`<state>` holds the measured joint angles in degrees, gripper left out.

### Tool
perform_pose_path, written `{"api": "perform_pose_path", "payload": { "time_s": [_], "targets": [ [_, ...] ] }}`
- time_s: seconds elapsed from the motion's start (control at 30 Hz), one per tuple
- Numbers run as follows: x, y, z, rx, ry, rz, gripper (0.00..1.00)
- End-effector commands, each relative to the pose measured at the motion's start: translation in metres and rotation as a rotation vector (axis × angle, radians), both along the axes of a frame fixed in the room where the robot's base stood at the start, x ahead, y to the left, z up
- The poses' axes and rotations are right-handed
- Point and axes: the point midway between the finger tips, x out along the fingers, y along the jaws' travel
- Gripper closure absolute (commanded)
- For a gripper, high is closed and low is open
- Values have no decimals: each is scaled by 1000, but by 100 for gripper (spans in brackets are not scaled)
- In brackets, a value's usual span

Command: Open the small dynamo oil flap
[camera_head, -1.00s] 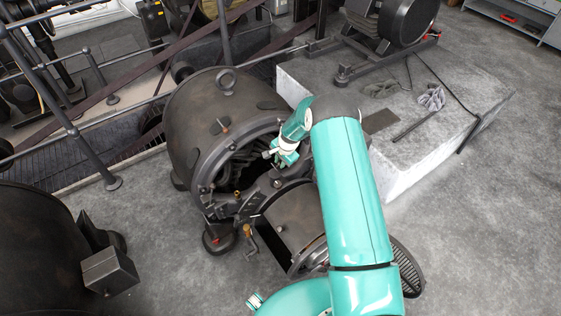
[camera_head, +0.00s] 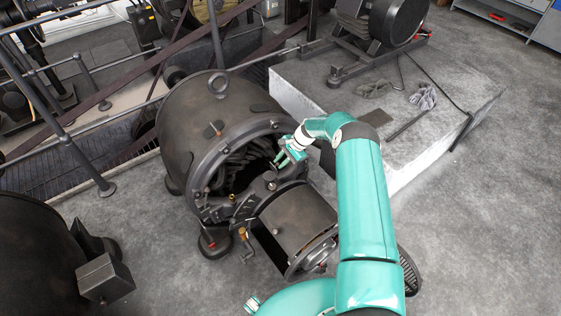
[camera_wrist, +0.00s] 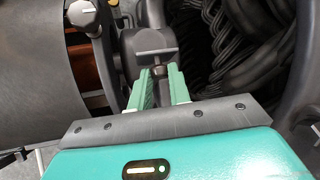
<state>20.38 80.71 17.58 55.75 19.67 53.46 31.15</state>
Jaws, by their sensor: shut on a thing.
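The dynamo (camera_head: 170,130) is a dark, worn drum with an open round front. The small oil flap (camera_wrist: 150,42) shows as a dark grey lid on the bearing housing, just beyond my fingertips in the wrist view. My gripper (camera_head: 279,160) has green fingers and reaches down to the housing in the dynamo's mouth. In the wrist view my gripper (camera_wrist: 160,75) is shut on the flap's near edge. The fingers hide part of the held edge. I cannot tell how far the flap is lifted.
Dark windings (camera_wrist: 245,50) lie close right of my fingers. A cylindrical cover (camera_head: 298,215) with a knob (camera_wrist: 83,14) is on the left in the wrist view. A pale plinth (camera_head: 440,125) stands behind my arm. Open floor lies at the right.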

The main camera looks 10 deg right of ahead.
Motion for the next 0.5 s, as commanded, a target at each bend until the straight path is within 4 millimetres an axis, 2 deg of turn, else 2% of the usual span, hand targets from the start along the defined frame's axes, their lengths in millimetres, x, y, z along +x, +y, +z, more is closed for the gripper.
{"api": "perform_pose_path", "payload": {
  "time_s": [0.03, 0.07, 0.17, 0.5],
  "targets": [
    [0, 1, 0, 1, 2, 1, 100],
    [0, 1, 0, 0, 1, 1, 79],
    [0, 1, 0, 0, 1, 1, 60],
    [0, -1, 2, -2, -1, -1, 59]
  ]
}}
